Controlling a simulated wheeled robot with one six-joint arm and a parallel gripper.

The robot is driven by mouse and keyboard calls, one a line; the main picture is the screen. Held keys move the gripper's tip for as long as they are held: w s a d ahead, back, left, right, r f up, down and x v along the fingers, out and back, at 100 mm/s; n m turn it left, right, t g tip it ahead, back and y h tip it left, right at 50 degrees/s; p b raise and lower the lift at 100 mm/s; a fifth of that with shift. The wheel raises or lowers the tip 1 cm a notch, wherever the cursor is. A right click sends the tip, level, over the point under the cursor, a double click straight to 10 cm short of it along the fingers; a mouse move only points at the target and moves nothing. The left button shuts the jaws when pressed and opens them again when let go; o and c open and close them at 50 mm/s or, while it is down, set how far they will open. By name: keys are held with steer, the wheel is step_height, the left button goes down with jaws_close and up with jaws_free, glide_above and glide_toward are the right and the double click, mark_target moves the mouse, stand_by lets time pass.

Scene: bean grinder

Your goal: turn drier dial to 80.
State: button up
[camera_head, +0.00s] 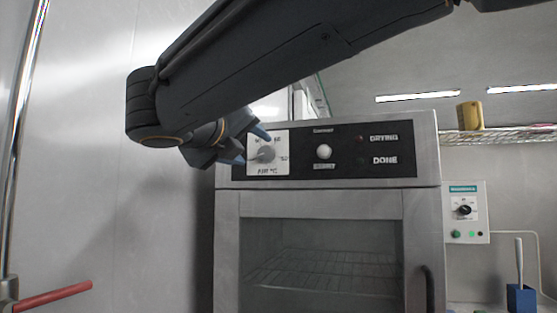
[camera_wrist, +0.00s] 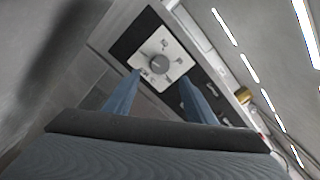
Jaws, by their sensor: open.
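The drier (camera_head: 413,127) is a grey cabinet with a glass door and a black control panel. Its dial (camera_head: 266,153) is a round grey knob on a white plate marked in °C, at the panel's left end. My gripper (camera_head: 252,146) is in front of the plate and partly covers its left side and markings. In the wrist view the dial (camera_wrist: 155,66) is ahead of my gripper (camera_wrist: 154,85), whose blue fingers are spread apart. The fingers look to be to either side of the dial, and I cannot tell whether they touch it. The dial's exact setting is not readable.
A white knob (camera_head: 323,152) and the DRYING and DONE labels are right of the dial. A small control box (camera_head: 465,211) is on the right wall. A yellow object (camera_head: 469,116) sits on a wire shelf. A metal wall is close on the left.

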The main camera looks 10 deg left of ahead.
mark_target(264, 153)
steer(key=w, duration=0.7)
steer(key=shift+w+d+r, duration=0.15)
steer(key=shift+w+d, duration=0.05)
steer(key=shift+w, duration=0.05)
steer(key=c, duration=1)
steer(key=shift+c, duration=0.2)
